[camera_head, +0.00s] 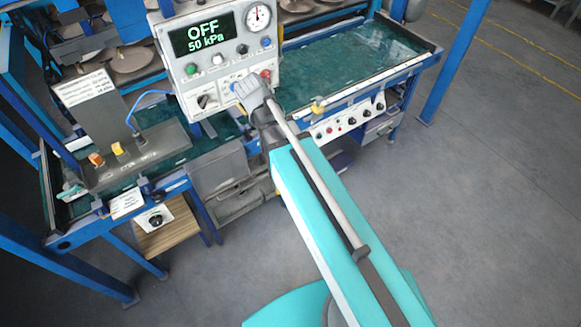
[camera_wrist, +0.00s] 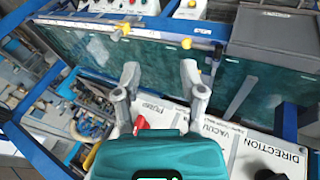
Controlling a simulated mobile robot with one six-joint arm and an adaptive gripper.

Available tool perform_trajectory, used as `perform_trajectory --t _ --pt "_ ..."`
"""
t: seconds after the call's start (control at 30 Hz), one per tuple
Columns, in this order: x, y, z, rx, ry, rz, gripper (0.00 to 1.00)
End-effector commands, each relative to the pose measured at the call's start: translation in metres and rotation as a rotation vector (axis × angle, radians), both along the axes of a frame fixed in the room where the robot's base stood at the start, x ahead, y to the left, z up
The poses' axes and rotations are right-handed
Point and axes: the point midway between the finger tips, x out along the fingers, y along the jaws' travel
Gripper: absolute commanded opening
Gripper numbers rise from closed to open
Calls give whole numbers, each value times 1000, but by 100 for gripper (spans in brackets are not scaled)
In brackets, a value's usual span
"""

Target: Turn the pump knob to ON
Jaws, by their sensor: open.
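The control panel (camera_head: 217,57) stands at the top of the head view, and its display reads OFF and 50 kPa. A red knob (camera_head: 265,73) sits at the panel's lower right. In the wrist view a red knob (camera_wrist: 142,124) shows beside the PUMP label, partly hidden by the teal gripper body. My gripper (camera_head: 243,89) is in front of the panel's lower part, just left of the red knob. In the wrist view its two fingers (camera_wrist: 160,75) are apart with nothing between them. I cannot tell whether a finger touches the panel.
A black knob (camera_wrist: 268,174) is near the DIRECTION label, beside the VACUUM label (camera_wrist: 212,128). A water-filled tray (camera_head: 350,52) lies behind. The floor at right is clear.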

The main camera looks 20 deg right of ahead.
Motion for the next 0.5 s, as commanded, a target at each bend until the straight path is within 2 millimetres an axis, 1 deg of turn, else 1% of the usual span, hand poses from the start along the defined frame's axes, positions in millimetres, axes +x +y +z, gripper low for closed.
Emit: perform_trajectory --t 0.03,0.5 --pt "-6 -3 -9 14 10 -11 53" --pt "-51 -14 -56 160 106 -101 53"
